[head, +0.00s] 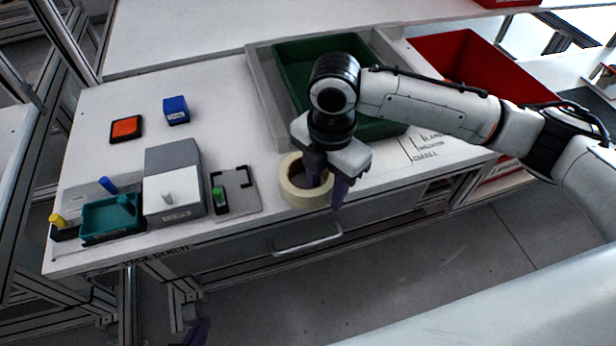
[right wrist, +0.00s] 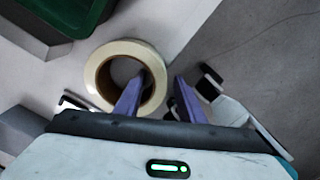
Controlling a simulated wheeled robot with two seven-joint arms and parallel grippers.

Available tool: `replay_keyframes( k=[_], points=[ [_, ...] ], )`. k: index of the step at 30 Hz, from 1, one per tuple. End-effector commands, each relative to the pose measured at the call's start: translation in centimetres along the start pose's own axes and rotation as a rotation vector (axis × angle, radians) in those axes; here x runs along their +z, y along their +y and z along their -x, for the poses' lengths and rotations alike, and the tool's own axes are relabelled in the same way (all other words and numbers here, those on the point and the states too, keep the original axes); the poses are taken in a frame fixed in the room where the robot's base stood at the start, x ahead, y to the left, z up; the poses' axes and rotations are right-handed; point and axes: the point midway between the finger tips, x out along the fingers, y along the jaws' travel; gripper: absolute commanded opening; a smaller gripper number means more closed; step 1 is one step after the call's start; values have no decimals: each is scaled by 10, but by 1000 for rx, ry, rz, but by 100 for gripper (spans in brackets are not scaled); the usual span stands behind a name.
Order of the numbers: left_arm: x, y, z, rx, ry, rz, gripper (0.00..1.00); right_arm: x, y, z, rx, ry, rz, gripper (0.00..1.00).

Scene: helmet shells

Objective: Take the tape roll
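The tape roll (head: 296,196), a cream ring with a brown core, lies flat near the front edge of the white workbench. It also shows in the right wrist view (right wrist: 97,75). My right gripper (head: 326,193) points down over it, with one finger in the roll's hole and the other outside its wall. In the right wrist view its purple fingers (right wrist: 163,78) stand apart with the roll's wall between them. A gap shows beside the outer finger. Purple fingertips of my left gripper (head: 198,331) show low at the bottom left, away from the bench; their opening is unclear.
A green bin (head: 290,55) in a grey frame stands behind the roll, and a red bin (head: 470,62) at the right. Left of the roll are a clipboard-like plate (head: 240,200), a grey box (head: 172,160), a teal tray (head: 108,222), a blue box (head: 176,110) and an orange pad (head: 126,128).

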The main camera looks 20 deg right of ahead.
Motion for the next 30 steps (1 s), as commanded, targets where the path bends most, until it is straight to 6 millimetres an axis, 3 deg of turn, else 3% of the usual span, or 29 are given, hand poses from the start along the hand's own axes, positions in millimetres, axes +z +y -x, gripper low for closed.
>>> replay_keyframes(
  k=[4, 10, 20, 23, 30],
  points=[
    [-4, 0, -1, 0, 7, -1, 0, 0, 0, 0, 0, 0, -1, 34],
    [-4, 0, -1, 0, 6, -1, 0, 0, 0, 0, 0, 0, -1, 1],
    [0, 1, 1, 1, -1, 1, 0, 0, 1, 4, 2, 0, -1, 0],
    [0, 1, 2, 1, -2, 1, 0, 0, 1, 14, 3, 0, -1, 0],
    [-2, 0, 4, 0, -1, 3, 0, 0, 2, 62, 5, 0, 0, 0]
  ],
)
